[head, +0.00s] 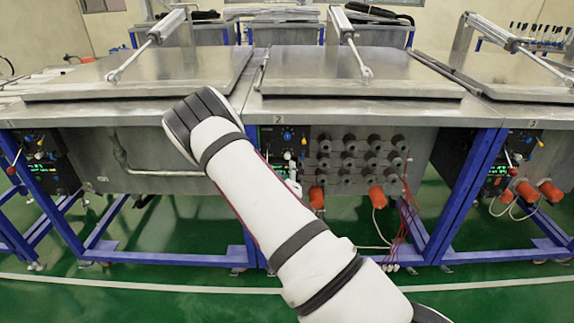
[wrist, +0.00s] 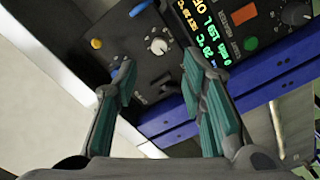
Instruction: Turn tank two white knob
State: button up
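The white knob (wrist: 158,46) sits on a dark control panel (wrist: 135,33) in the wrist view. My gripper (wrist: 157,62) is open, with green-padded fingers on either side of the knob's position in the picture. The knob shows in the gap between the fingertips, nothing is held, and I cannot tell how far the tips are from the panel. In the head view, tank two (head: 350,75) is the middle tank with a closed flat lid and a "2" on its front. Its control panel (head: 278,138) is partly covered by my arm, which also hides my gripper.
A yellow button (wrist: 96,43), lit display (wrist: 203,35), red button (wrist: 242,14), green button (wrist: 250,44) and black knob (wrist: 297,14) surround the area. Several grey cylindrical fittings (head: 350,145) and orange plugs (head: 376,197) lie right of tank two's panel. Blue frame legs (head: 470,185) stand below.

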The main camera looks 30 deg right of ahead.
jog(key=shift+v, duration=2.3)
jog(key=shift+r, duration=0.1)
